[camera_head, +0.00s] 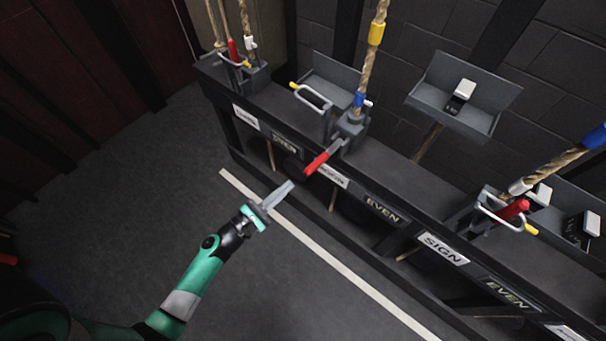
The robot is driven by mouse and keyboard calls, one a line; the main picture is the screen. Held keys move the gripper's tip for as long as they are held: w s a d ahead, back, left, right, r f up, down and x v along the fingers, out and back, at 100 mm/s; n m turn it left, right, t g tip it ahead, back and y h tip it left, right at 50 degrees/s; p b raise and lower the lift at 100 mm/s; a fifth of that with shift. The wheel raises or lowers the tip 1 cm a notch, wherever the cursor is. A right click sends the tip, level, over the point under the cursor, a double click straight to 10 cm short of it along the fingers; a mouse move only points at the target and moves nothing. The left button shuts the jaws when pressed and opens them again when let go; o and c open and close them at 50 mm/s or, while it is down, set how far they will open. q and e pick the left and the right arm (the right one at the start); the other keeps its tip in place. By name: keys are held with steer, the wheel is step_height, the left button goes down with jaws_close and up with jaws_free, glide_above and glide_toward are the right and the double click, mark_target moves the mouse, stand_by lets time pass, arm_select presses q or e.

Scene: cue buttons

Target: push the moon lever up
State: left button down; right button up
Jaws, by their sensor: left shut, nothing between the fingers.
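A red-handled lever (317,163) sticks out and down from the front of the dark rack, above a white label (331,175) that is partly covered and too small to read surely. A second red lever (513,210) stands at the right, and a third red lever (233,51) stands upright at the far left. I cannot tell by its label which one is the moon lever. My left gripper (283,192) is shut and empty, just left of and below the middle lever's red tip, apart from it. My right gripper is not in view.
The rack (400,175) runs diagonally, with ropes (368,65) rising from it and wire loops (312,97) beside the levers. Labels read "EVEN" (383,209) and "SIGN" (443,248). A tilted tray (462,95) stands behind. The floor (130,200) at left is clear.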

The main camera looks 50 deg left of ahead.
mark_target(325, 156)
arm_select(q)
steer(key=w+d+r+p, duration=0.1)
steer(key=w+r+p, duration=0.1)
steer(key=w, duration=0.3)
steer(key=shift+w+r, duration=0.35)
steer(key=shift+r, duration=0.5)
